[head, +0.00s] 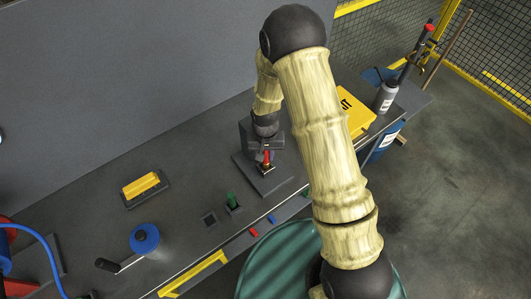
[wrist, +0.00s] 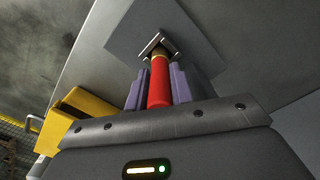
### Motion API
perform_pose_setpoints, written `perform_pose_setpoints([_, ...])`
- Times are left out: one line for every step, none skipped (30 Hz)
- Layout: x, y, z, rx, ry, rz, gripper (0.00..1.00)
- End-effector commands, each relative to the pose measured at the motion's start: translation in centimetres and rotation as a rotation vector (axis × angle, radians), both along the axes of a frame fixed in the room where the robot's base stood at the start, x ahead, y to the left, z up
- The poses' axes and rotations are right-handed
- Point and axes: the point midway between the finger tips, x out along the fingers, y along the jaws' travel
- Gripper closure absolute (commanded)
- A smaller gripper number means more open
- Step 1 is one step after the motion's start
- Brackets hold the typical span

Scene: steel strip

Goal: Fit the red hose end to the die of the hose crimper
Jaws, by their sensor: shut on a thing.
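The red hose end (head: 266,156) is a red cylinder with a brass-coloured tip. It also shows in the wrist view (wrist: 160,88), between the two purple-grey fingers of my gripper (wrist: 160,78). My gripper is shut on it and points down over the bench; it also shows in the head view (head: 265,150). The die of the hose crimper (wrist: 148,46) is a small square metal frame on a grey plate. The brass tip is lined up with the square opening and is at it or partly within it; the depth is hidden. In the head view the crimper's grey base (head: 278,182) lies beneath my gripper.
A green piece (head: 232,200) stands left of the crimper, beside a dark square block (head: 209,218). A yellow block (head: 141,186) and a blue reel with a crank (head: 145,238) are further left. A yellow case (head: 355,116) and a bottle (head: 387,96) stand at the right.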

Motion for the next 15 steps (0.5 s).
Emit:
perform_pose_setpoints([0.01,0.00,-0.19,0.000,0.000,0.000,1.00])
perform_pose_setpoints([0.01,0.00,-0.25,0.000,0.000,0.000,1.00])
perform_pose_setpoints([0.01,0.00,-0.33,0.000,0.000,0.000,1.00])
perform_pose_setpoints([0.01,0.00,-0.39,0.000,0.000,0.000,1.00])
perform_pose_setpoints([0.01,0.00,-0.45,0.000,0.000,0.000,1.00])
perform_pose_setpoints([0.01,0.00,-0.53,0.000,0.000,0.000,1.00])
perform_pose_setpoints([0.01,0.00,-0.59,0.000,0.000,0.000,1.00])
perform_pose_setpoints([0.01,0.00,-0.65,0.000,0.000,0.000,1.00])
perform_pose_setpoints([0.01,0.00,-0.73,0.000,0.000,0.000,1.00])
perform_pose_setpoints([0.00,0.00,-0.80,0.000,0.000,0.000,1.00])
perform_pose_setpoints([0.00,0.00,-0.86,0.000,0.000,0.000,1.00])
perform_pose_setpoints([0.00,0.00,-0.94,0.000,0.000,0.000,1.00])
perform_pose_setpoints([0.00,0.00,-1.00,0.000,0.000,0.000,1.00])
perform_pose_setpoints([0.00,0.00,-1.06,0.000,0.000,0.000,1.00])
perform_pose_setpoints([0.00,0.00,-1.14,0.000,0.000,0.000,1.00])
